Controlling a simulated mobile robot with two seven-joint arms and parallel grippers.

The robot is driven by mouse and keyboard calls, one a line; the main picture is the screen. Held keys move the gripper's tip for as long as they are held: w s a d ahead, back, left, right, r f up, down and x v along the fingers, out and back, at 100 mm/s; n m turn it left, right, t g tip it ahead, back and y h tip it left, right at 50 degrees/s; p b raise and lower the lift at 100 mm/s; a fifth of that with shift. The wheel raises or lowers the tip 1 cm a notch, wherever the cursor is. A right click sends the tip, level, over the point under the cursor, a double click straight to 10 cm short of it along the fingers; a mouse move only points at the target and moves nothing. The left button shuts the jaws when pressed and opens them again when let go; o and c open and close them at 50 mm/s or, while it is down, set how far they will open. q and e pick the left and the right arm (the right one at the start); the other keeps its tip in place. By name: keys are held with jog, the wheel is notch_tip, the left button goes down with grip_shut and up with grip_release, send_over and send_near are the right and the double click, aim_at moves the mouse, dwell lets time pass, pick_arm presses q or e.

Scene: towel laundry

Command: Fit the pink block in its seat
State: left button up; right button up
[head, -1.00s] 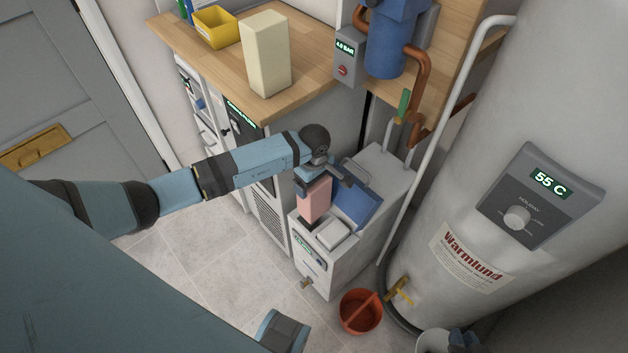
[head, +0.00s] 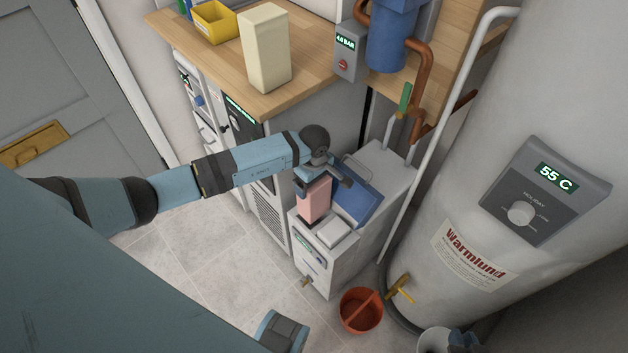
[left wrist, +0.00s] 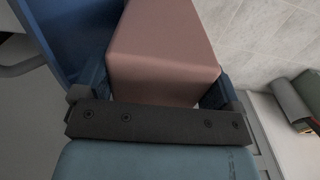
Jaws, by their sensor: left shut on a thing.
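The pink block (head: 314,200) is upright in my left gripper (head: 322,179), over the top of a pale grey cabinet (head: 315,262). A dark opening shows at the block's lower end; I cannot tell whether the block has entered it. In the left wrist view the pink block (left wrist: 162,55) fills the space between the two fingers (left wrist: 158,92). The block's lower end and the seat are hidden there.
A blue open lid (head: 358,202) stands close behind the block. A light raised pad (head: 333,233) lies right of it. A red bucket (head: 361,311) stands on the floor in front. The white tank (head: 470,190) and pipes bound the right; the wooden worktop (head: 205,62) lies behind.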

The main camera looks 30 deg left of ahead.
pick_arm(q)
jog(key=shift+w+f+b, duration=0.1)
jog(key=shift+f+b, duration=0.45)
pick_arm(e)
jog(key=shift+f, duration=0.35)
pick_arm(q)
jog(key=shift+f, duration=0.2)
pick_arm(e)
jog(key=shift+f, duration=0.1)
jog(key=shift+w+a, duration=0.1)
dwell(0.4)
